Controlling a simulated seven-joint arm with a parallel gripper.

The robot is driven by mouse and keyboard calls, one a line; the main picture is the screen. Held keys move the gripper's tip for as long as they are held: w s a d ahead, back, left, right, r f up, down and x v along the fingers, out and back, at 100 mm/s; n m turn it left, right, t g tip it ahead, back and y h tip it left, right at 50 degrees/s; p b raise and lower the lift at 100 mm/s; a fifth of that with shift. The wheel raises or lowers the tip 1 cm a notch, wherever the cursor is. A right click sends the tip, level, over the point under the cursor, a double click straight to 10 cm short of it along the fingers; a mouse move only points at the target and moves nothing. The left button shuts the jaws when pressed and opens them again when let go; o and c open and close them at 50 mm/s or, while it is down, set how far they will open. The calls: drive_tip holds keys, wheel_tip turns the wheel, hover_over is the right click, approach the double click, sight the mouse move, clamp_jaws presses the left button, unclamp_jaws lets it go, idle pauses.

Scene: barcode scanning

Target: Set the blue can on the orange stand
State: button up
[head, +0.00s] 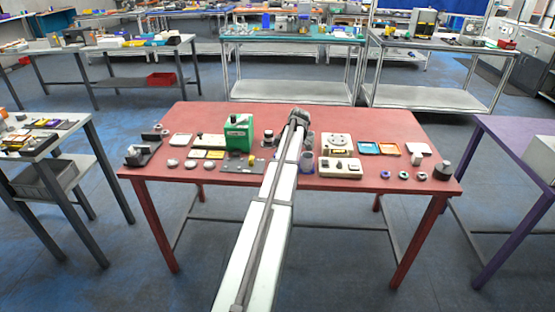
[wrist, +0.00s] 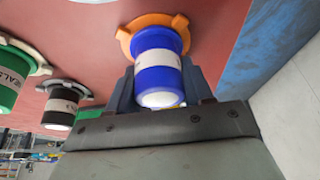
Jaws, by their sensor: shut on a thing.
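The blue can (wrist: 157,78) with a white label band and a white end is between the fingers of my gripper (wrist: 160,88) in the wrist view. My gripper is shut on its sides. The orange stand (wrist: 178,22) is a flat ring with tabs, right at the can's far end. The can covers the middle of the stand, and I cannot tell whether the two touch. In the head view my arm reaches over the red table and hides most of the can and stand.
In the wrist view, a black can (wrist: 60,108) and a green can (wrist: 10,85) stand beside the blue one. The red table (head: 340,204) holds a green box (head: 238,132), trays and small devices.

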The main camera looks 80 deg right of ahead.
drive_tip(key=o, duration=1.1)
drive_tip(key=shift+f, duration=0.1)
drive_tip(key=v, duration=1.2)
